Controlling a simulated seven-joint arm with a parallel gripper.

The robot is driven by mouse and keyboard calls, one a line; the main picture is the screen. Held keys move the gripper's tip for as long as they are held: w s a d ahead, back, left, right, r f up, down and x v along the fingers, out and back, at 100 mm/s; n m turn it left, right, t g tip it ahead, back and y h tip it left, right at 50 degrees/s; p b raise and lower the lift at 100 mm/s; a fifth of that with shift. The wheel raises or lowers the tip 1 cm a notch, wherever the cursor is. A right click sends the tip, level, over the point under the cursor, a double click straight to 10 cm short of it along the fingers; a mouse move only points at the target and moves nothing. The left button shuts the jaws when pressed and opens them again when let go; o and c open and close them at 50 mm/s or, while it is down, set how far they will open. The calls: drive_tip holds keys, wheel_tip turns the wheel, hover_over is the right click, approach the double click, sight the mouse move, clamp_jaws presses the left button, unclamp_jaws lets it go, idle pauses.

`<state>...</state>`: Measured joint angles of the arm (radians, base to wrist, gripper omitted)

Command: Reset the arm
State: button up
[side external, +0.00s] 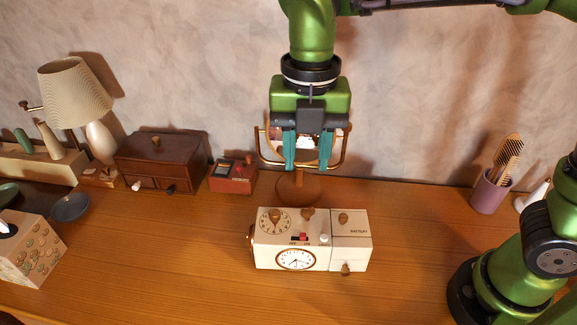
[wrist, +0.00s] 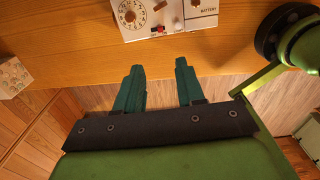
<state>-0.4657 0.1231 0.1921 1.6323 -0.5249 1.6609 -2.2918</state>
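My gripper (side external: 308,165) hangs pointing down above the back of the wooden table, behind the white clock box. Its two teal fingers are apart with nothing seen between them. They also show apart in the wrist view (wrist: 159,68). The white clock box (side external: 315,242) has dials, a red and black switch, a clock face and a battery section. It stands apart from my gripper, and its edge shows at the top of the wrist view (wrist: 172,14).
Behind my fingers stands a gold-framed mirror (side external: 345,150). To the left are a small red box (side external: 233,178), a dark wooden drawer box (side external: 160,163), a lamp (side external: 76,92) and a tissue box (side external: 28,250). A purple cup (side external: 489,193) with combs stands right. Table between clock and cup is clear.

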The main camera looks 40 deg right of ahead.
drive_tip(key=s+d+m+t+y, duration=0.1)
drive_tip(key=s+d+m+t, duration=0.2)
drive_tip(key=d+m, duration=0.6)
drive_tip(key=s+d+f+m+t+y, duration=0.1)
drive_tip(key=s+d+m+t, duration=0.2)
drive_tip(key=d+m, duration=0.7)
drive_tip(key=m+t, duration=0.1)
drive_tip(key=m, duration=1.2)
drive_tip(key=shift+s+f, duration=0.25)
drive_tip(key=shift+f, duration=0.05)
drive_tip(key=shift+o, duration=0.2)
